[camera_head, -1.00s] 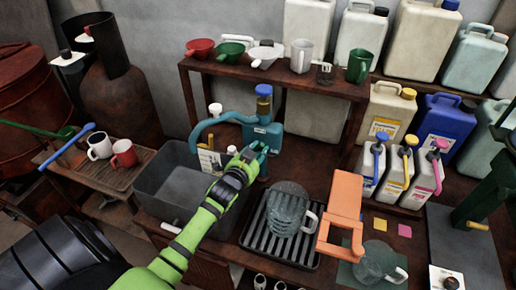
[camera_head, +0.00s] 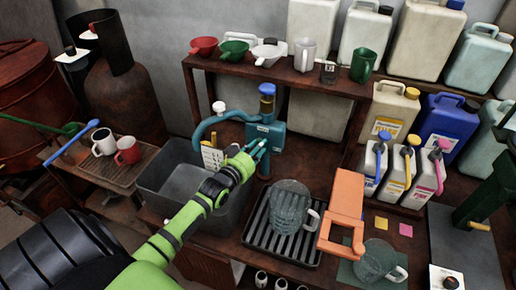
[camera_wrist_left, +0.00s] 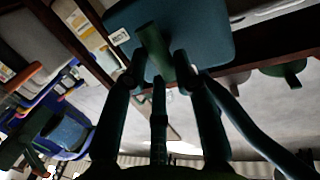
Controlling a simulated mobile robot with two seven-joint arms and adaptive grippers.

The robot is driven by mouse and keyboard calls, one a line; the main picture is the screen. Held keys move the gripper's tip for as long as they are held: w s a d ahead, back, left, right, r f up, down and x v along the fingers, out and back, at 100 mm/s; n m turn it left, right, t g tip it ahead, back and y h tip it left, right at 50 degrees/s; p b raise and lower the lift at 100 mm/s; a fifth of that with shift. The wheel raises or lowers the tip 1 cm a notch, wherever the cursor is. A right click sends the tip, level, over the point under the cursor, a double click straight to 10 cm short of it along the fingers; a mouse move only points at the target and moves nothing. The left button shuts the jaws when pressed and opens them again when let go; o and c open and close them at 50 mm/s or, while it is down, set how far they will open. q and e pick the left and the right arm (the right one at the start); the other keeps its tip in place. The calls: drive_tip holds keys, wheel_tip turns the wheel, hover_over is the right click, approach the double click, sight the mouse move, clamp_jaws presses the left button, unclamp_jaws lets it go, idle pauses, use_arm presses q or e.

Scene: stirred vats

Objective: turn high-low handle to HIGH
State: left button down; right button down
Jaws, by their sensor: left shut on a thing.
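A teal dispenser body (camera_head: 276,136) with a blue cap on top stands behind the grey basin. My left gripper (camera_head: 258,151) is at the front of this body, and its fingers hide most of what they hold. In the left wrist view, the gripper (camera_wrist_left: 160,72) is shut on a dark green handle (camera_wrist_left: 152,42), which sticks out from the teal body (camera_wrist_left: 208,32). A small white label (camera_wrist_left: 119,37) shows on the body beside the handle. Which setting the handle points to cannot be read. My right gripper is not in view.
A curved teal pipe (camera_head: 207,124) with a white knob runs left of the dispenser above the grey basin (camera_head: 165,190). A clear jug (camera_head: 290,205) stands on the slatted tray (camera_head: 255,235) to the right. An orange stand (camera_head: 346,195) is beside it.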

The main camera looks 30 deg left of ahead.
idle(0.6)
use_arm(q)
drive_tip(key=c, duration=1)
unclamp_jaws()
drive_tip(key=shift+o, duration=0.2)
drive_tip(key=s, duration=0.7)
drive_tip(key=shift+s+r, duration=0.25)
drive_tip(key=shift+r, duration=0.1)
drive_tip(key=shift+d, duration=0.1)
